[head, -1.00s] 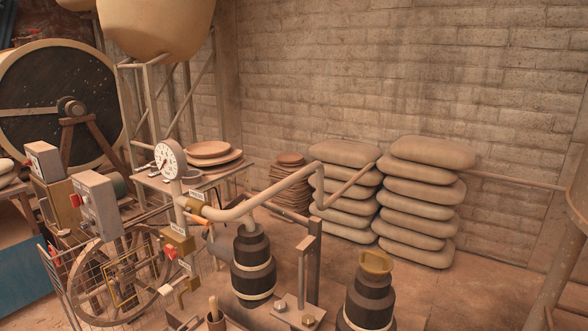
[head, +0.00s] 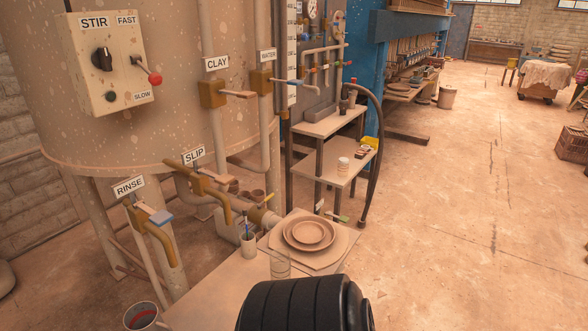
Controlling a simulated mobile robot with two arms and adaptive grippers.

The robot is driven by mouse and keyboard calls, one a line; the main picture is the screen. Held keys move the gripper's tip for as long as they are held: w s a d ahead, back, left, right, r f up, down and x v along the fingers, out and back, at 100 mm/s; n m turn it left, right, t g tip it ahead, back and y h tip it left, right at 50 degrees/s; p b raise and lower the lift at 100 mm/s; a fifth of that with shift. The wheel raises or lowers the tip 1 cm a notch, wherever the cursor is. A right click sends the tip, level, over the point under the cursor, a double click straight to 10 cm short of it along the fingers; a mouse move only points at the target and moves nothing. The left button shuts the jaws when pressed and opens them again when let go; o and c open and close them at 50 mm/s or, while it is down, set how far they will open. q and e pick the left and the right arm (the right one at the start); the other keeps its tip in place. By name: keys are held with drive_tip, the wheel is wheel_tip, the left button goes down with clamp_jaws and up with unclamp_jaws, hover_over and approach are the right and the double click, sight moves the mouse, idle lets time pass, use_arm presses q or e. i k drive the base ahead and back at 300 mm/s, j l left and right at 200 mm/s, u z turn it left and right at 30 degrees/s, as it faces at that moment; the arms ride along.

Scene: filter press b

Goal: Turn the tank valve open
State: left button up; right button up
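A large speckled tank (head: 170,120) stands at the left in the head view. Several labelled valves are on the pipes at or beside it: a clay valve (head: 212,94) with a tan lever, a water valve (head: 262,81) with a blue lever, a slip valve (head: 205,185), and a rinse valve (head: 150,228) with a blue lever and a bent brass spout. None carries a readable "tank" label, so I cannot tell which is the tank valve. Neither of my grippers is in view.
A stir control box (head: 98,62) with a red-knobbed lever is on the tank. A low table (head: 210,290) below holds stacked plates (head: 309,234), a brush cup (head: 248,243) and a glass. A shelf stand (head: 345,165) is behind.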

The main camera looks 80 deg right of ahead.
sight(266, 200)
drive_tip(key=k+l+z, duration=0.25)
drive_tip(key=l, duration=0.3)
drive_tip(key=l+z, duration=0.25)
drive_tip(key=l, duration=0.3)
drive_tip(key=k+l+z, duration=0.2)
drive_tip(key=l, duration=0.4)
drive_tip(key=i, duration=0.1)
